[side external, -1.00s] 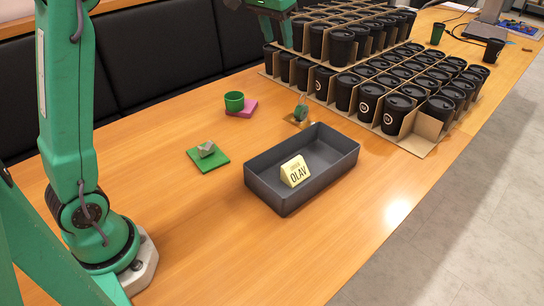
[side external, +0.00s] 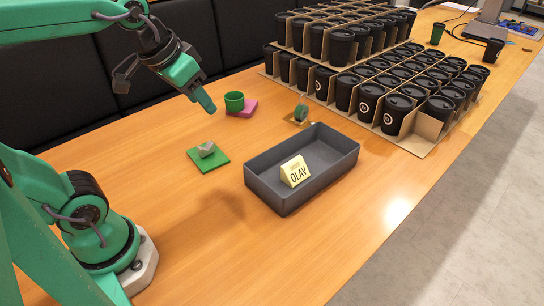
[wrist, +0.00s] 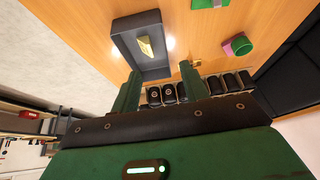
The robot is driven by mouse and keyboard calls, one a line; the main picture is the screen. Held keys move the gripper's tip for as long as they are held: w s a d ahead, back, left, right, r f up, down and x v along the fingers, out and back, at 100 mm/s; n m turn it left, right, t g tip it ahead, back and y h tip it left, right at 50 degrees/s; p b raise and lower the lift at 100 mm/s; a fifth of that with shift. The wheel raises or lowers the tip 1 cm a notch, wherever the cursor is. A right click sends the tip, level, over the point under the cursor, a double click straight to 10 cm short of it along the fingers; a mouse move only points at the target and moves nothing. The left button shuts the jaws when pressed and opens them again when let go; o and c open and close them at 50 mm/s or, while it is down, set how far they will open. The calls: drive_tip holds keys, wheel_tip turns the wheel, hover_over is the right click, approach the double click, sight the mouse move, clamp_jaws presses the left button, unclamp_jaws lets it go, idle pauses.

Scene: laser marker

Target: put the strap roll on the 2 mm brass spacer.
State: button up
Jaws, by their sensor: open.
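A small grey-green roll, seemingly the strap roll (side external: 301,112), stands upright on the thin brass spacer (side external: 292,121), behind the dark tray's far corner. Its lower edge appears to rest on the spacer. In the wrist view the brass spacer (wrist: 197,66) is small, partly by my finger, and the roll is hard to make out. My gripper (side external: 165,96) is open and empty, raised over the table's left side, well away from the roll. Its two fingers stand apart in the wrist view (wrist: 160,72).
A dark tray (side external: 264,187) holds a yellow OLAV sign (side external: 295,172). A green plate (side external: 215,164) bears a grey block (side external: 207,149). A green cup (side external: 234,101) stands by a pink block (side external: 246,108). Lidded black cups in cardboard (side external: 425,150) fill the back right. The front table is clear.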

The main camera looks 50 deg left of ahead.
drive_tip(key=s+f, duration=0.3)
drive_tip(key=s, duration=0.1)
drive_tip(key=shift+d+f, duration=0.2)
drive_tip(key=shift+f, duration=0.15)
idle(0.9)
